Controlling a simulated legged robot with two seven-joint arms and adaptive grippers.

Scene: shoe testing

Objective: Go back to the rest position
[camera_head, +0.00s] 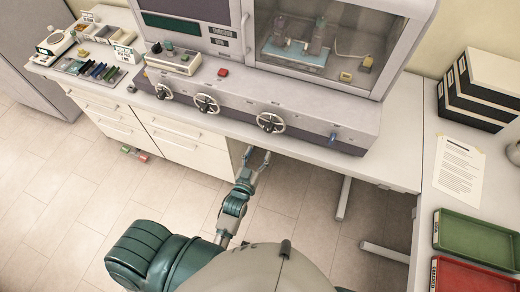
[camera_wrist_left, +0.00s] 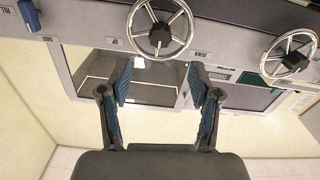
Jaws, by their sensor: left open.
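My left gripper (camera_head: 258,154) is in front of the bench's front edge, below the testing machine's (camera_head: 235,92) handwheels. In the left wrist view its two blue-padded fingers (camera_wrist_left: 158,86) stand wide apart with nothing between them. The wrist view shows the machine's front upside down, with a handwheel (camera_wrist_left: 160,27) beyond the fingertips and a second handwheel (camera_wrist_left: 290,54) to the right. The fingers look clear of the wheels. My right gripper is not in view.
The bench (camera_head: 395,165) runs along the machine. At right are a green tray (camera_head: 475,240), a red tray (camera_head: 470,275), a paper sheet (camera_head: 458,168) and black-and-white box files (camera_head: 480,90). Small tools and devices (camera_head: 90,68) stand at the far left. The tiled floor (camera_head: 90,190) is mostly open.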

